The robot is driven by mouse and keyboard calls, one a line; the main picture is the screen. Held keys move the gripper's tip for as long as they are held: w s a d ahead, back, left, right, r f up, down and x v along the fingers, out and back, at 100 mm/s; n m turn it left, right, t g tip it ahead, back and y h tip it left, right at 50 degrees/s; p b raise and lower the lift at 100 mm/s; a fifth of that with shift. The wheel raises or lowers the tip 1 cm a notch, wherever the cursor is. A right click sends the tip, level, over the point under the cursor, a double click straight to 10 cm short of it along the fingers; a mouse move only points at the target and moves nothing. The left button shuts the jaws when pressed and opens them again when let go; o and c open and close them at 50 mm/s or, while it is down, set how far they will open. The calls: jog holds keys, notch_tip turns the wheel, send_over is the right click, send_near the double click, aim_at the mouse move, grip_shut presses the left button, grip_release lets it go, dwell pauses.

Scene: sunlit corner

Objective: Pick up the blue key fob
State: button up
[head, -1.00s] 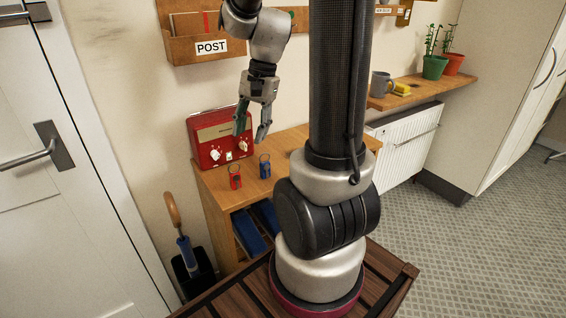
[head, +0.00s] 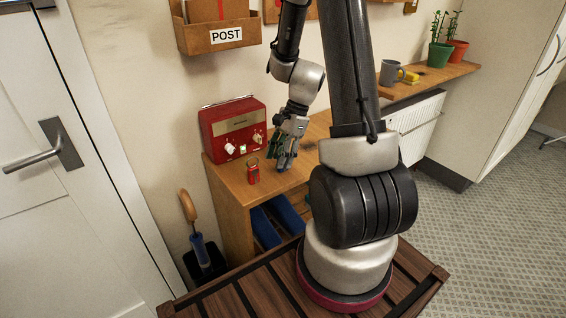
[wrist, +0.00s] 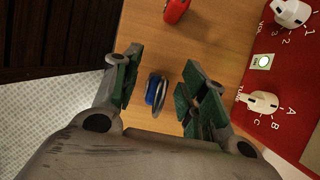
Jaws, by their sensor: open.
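The blue key fob (wrist: 152,89) with its metal ring lies on the wooden cabinet top, between the two open fingers of my gripper (wrist: 156,88) in the wrist view. I see gaps on both sides of it there. In the head view my gripper (head: 285,162) points down at the cabinet top and hides the blue fob.
A red radio (head: 233,130) with white knobs stands behind the fobs, close to my gripper. The wooden cabinet (head: 225,178) has blue items on its lower shelf. A post holder (head: 195,40) hangs above. A shelf with a mug (head: 390,72) is at right.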

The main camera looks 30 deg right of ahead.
jog(key=shift+a+f, duration=0.1)
jog(key=shift+f, duration=0.05)
jog(key=shift+c, duration=0.2)
grip_shut()
